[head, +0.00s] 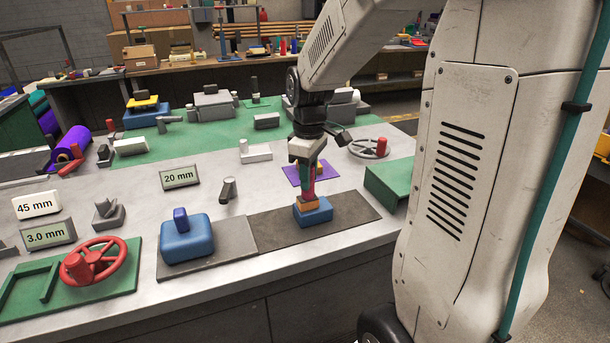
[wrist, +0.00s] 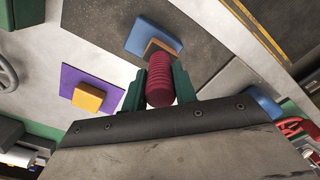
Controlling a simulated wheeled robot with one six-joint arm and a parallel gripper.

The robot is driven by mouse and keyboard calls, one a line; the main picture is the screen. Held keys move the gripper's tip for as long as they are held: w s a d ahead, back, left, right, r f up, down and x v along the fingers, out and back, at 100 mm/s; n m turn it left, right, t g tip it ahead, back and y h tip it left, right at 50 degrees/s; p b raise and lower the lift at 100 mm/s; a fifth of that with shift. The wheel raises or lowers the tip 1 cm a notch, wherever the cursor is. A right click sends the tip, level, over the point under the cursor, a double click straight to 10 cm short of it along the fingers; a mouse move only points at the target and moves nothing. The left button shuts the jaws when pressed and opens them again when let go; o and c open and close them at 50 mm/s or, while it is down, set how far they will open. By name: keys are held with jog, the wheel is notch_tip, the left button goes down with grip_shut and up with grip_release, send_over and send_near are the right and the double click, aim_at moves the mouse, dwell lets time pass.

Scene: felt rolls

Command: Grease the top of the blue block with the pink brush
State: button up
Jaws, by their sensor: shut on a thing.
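My gripper (head: 306,168) points down over the dark mat and is shut on the pink brush (head: 308,187). In the wrist view its green fingers (wrist: 159,88) clasp the ribbed, dark pink handle (wrist: 160,72). The brush is roughly upright, with an orange-brown head (head: 306,202) at its lower end. The blue block (head: 314,215) lies under that head; it also shows in the wrist view (wrist: 143,34). The head is at the block's top, partly covering it; I cannot tell whether they touch.
The dark mat (head: 352,217) is clear around the block. A purple mat (head: 290,173) with a yellow block (wrist: 89,97) lies behind. A larger blue body with a knob (head: 187,240) stands left. A green bracket (head: 388,185) stands right, and a red handwheel (head: 100,262) front left.

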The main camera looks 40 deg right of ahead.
jog(key=shift+s+d, duration=0.25)
jog(key=shift+d, duration=0.5)
jog(key=shift+s+d, duration=0.2)
jog(key=shift+d, duration=0.5)
jog(key=shift+r, duration=0.75)
jog(key=shift+r, duration=2.5)
